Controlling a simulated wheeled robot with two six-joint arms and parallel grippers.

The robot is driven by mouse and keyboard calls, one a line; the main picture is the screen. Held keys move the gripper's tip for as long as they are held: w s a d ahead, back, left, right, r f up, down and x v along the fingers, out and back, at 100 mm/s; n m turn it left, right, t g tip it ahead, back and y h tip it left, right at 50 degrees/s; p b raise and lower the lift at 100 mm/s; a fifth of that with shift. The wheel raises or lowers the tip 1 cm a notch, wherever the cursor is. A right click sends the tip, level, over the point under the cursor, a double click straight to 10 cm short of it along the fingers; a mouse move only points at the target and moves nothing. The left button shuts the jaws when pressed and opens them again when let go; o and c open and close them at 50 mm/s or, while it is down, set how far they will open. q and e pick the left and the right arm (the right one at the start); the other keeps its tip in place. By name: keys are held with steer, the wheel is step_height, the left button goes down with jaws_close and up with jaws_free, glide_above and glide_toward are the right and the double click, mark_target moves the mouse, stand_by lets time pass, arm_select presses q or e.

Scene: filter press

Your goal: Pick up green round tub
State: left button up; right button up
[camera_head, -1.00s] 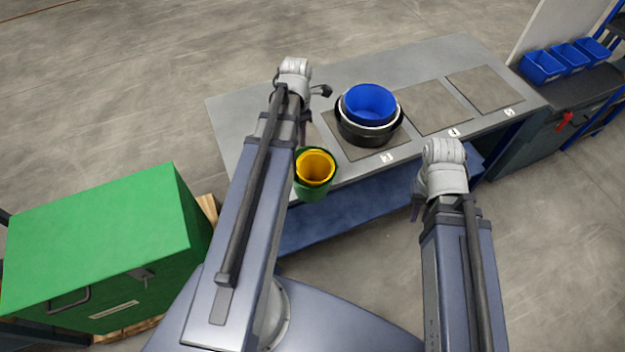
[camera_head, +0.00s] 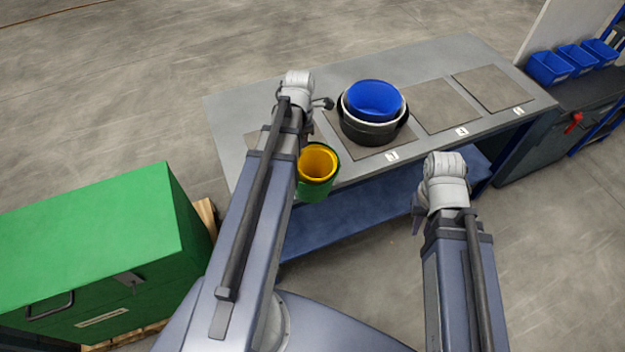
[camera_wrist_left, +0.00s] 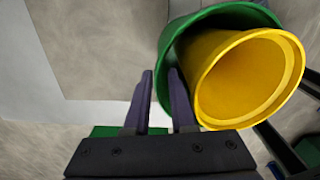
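The green round tub (camera_head: 316,191) stands near the front edge of the table, with a yellow tub (camera_head: 318,162) nested inside it. In the left wrist view the green tub (camera_wrist_left: 180,42) is at the upper right, its yellow insert (camera_wrist_left: 245,80) facing the camera. In the head view my left arm hides part of the tub's left side. My right gripper (camera_head: 417,215) hangs in front of the table, its opening unclear.
A black tub (camera_head: 370,132) with white and blue tubs (camera_head: 374,100) nested in it stands right of the green tub. Mats (camera_head: 440,107) to its right are empty. A green cabinet (camera_head: 90,235) stands at the left, and blue bins (camera_head: 575,60) at the far right.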

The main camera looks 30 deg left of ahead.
arm_select(q)
step_height(320, 180, down, 4)
steer(key=b, duration=0.3)
steer(key=shift+w, duration=0.15)
steer(key=shift+r, duration=0.1)
steer(key=shift+c, duration=0.2)
jaws_close()
stand_by(0.8)
